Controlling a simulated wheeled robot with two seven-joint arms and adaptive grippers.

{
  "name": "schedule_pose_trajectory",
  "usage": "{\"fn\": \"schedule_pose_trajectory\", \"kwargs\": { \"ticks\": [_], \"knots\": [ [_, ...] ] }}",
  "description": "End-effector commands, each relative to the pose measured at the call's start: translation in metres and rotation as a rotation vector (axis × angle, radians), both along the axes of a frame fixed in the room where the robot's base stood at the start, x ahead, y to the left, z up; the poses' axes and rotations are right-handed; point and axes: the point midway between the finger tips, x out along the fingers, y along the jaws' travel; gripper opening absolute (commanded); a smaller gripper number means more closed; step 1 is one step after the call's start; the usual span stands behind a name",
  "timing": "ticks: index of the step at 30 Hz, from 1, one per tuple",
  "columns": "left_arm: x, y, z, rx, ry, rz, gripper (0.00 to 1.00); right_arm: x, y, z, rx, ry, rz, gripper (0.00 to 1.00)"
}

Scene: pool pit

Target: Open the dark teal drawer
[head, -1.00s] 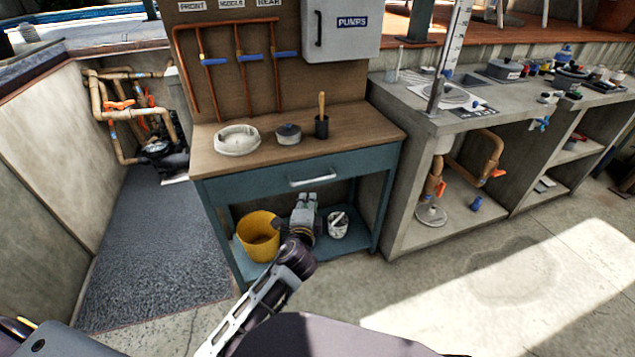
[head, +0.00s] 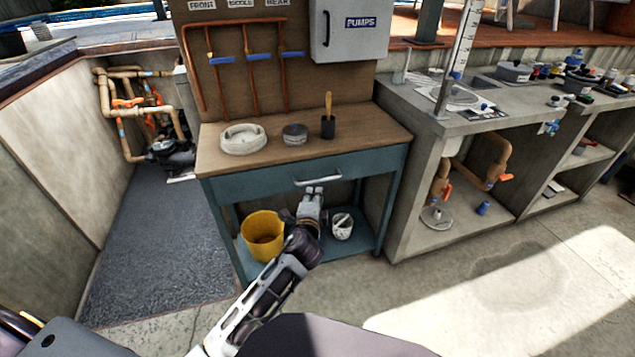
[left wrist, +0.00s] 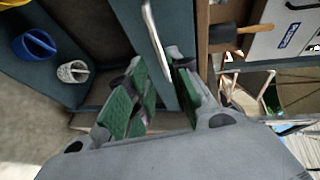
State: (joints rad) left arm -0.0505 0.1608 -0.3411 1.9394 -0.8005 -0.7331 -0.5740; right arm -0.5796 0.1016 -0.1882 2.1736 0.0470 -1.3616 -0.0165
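The dark teal drawer (head: 255,183) is closed under the wooden top of a workbench (head: 365,135). Its pale bar handle (head: 318,179) runs across the front. My left gripper (head: 313,193) is just below and in front of the handle in the head view, overlapping the drawer's lower edge. In the left wrist view, the handle (left wrist: 155,35) lies just ahead of the gripper (left wrist: 162,88). Its green-padded fingers are apart with a gap between them, and nothing is gripped. Contact with the handle cannot be made out. My right gripper is not in view.
A yellow bucket (head: 262,235) and a small white pail (head: 342,226) stand on the bench's lower shelf. A concrete counter (head: 408,190) stands close at right.

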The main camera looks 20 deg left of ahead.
Motion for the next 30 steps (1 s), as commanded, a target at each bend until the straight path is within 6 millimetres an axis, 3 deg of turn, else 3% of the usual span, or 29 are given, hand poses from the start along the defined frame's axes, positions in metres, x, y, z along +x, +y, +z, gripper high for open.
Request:
{"fn": "schedule_pose_trajectory", "kwargs": {
  "ticks": [30],
  "knots": [
    [0.089, 0.017, -0.018, 0.000, -0.001, 0.000, 0.21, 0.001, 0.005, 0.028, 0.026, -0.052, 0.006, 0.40]
  ]
}}
